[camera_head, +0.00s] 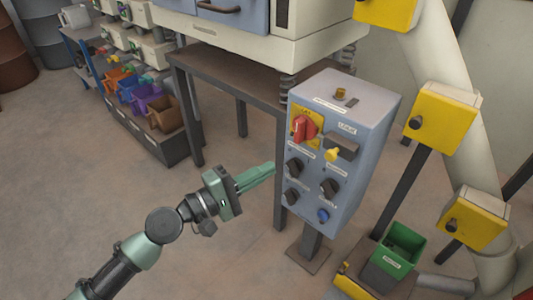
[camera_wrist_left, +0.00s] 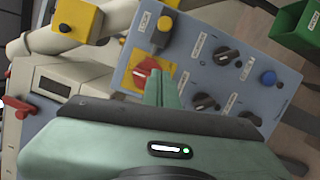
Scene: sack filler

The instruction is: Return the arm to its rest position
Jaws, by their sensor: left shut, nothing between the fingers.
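My left arm comes in from the lower left in the head view. Its green left gripper (camera_head: 270,169) is shut with nothing between its fingers, just left of a blue-grey control box (camera_head: 325,215) on a post. The box carries a red rotary switch (camera_head: 304,129) on a yellow plate, several black knobs, a yellow part and a blue button (camera_head: 323,215). In the left wrist view the shut fingers (camera_wrist_left: 163,88) point toward the box face, near the red switch (camera_wrist_left: 145,72). I cannot tell whether they touch it. My right gripper is not in view.
A metal table (camera_head: 228,62) with a machine stands behind the box. Yellow boxes (camera_head: 444,116) sit along a pale pipe at right. A green bin (camera_head: 404,243) stands low at right. Colored bins (camera_head: 148,99) line a rack at left. Floor left of the arm is clear.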

